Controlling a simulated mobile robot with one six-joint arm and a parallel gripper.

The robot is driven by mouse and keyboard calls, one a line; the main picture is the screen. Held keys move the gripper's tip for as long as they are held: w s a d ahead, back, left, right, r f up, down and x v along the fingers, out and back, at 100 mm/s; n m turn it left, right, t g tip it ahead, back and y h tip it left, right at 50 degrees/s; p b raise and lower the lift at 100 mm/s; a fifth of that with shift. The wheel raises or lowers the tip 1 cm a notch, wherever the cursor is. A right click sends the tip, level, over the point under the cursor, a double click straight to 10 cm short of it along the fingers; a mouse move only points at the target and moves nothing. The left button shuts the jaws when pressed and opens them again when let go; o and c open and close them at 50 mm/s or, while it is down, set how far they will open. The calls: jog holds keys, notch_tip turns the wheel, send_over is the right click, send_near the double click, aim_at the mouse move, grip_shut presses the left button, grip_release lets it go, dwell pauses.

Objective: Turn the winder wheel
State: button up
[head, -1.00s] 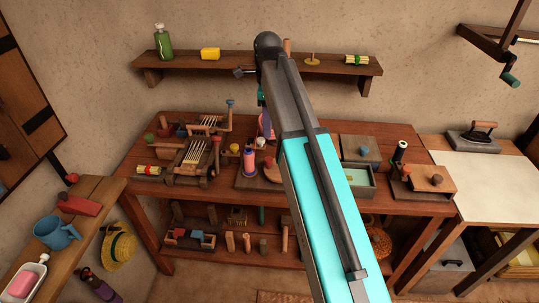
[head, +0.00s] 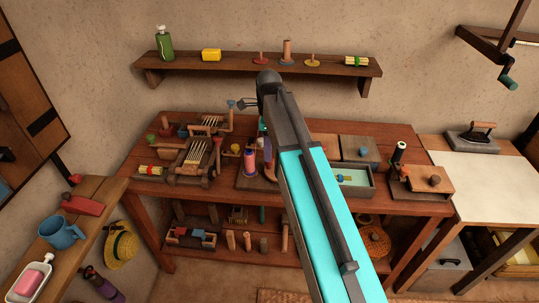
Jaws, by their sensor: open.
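To the left stands a wooden frame device (head: 190,168) with pale rods and an upright crank topped by a blue knob (head: 231,103).
A wall shelf (head: 215,66) with a green bottle (head: 164,43) and small pegs is above and behind my gripper. A shallow tray (head: 355,181) and a wooden block tool (head: 425,180) stand right of my arm. Another crank (head: 509,80) hangs at the upper right.

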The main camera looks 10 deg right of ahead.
jog(key=shift+f+p, duration=0.3)
jog(key=shift+f, duration=1.65)
jog(key=shift+c, duration=0.4)
jog(key=c, duration=1)
jog(key=shift+o, duration=0.2)
jog(key=shift+s, duration=0.1)
